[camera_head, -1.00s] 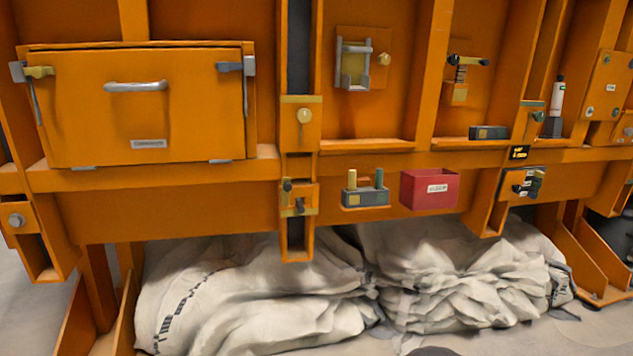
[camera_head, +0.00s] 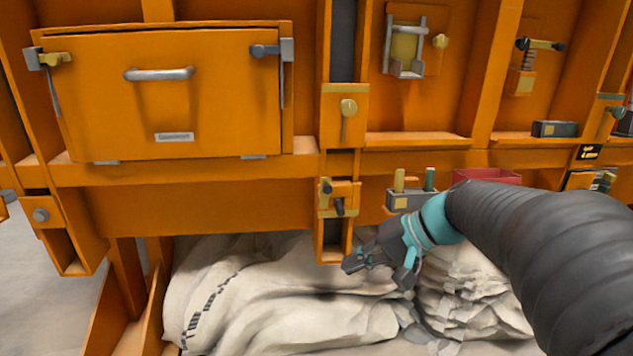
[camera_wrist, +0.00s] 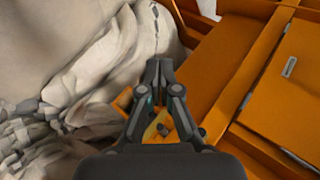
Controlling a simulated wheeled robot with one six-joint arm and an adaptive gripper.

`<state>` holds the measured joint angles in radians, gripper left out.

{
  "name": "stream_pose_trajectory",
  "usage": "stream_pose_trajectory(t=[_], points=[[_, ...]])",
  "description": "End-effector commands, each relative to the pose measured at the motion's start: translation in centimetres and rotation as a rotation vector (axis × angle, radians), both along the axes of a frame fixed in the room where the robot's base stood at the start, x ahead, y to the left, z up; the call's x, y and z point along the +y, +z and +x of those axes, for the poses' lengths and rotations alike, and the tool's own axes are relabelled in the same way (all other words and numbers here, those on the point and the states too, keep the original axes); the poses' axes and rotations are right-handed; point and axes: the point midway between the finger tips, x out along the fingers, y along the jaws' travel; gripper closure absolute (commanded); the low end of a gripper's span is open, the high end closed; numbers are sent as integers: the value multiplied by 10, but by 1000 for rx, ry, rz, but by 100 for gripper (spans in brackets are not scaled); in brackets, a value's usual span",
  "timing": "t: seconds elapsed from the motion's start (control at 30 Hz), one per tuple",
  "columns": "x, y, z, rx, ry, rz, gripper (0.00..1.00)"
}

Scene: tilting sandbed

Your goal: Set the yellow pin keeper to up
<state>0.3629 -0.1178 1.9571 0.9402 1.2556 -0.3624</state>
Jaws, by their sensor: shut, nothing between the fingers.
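On the orange post in the head view, an upper plate carries a round yellow piece (camera_head: 348,107) with a narrow tab hanging down. Below it, a bracket (camera_head: 340,192) has yellow parts and two dark knobs. I cannot tell for certain which of these is the pin keeper. My gripper (camera_head: 352,264) is shut and empty, just below and right of that bracket, in front of the white sacks. In the wrist view my gripper (camera_wrist: 158,66) shows its fingers together. A yellow part (camera_wrist: 151,131) and a dark knob (camera_wrist: 190,131) show partly behind it.
A large orange hatch (camera_head: 165,95) with a grey handle is at left. A grey block (camera_head: 411,200) with two pegs and a red bin (camera_head: 487,176) are on the right, partly behind my arm. White sacks (camera_head: 250,290) fill the space below.

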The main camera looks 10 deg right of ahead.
Motion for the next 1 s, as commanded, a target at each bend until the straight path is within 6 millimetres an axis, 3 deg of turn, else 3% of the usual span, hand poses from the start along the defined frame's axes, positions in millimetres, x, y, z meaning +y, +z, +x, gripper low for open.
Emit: stream_pose_trajectory(t=[0.03, 0.2, 0.33, 0.5, 0.67, 1.0], points=[[-14, 13, 23, -21, -17, 71, 100], [-62, 51, 84, -149, -55, 285, 100], [-100, 73, 115, -248, -81, 399, 100], [-131, 87, 133, -333, -102, 476, 100], [-133, 90, 141, -354, -105, 495, 100], [-88, 87, 174, -352, -102, 494, 100]])
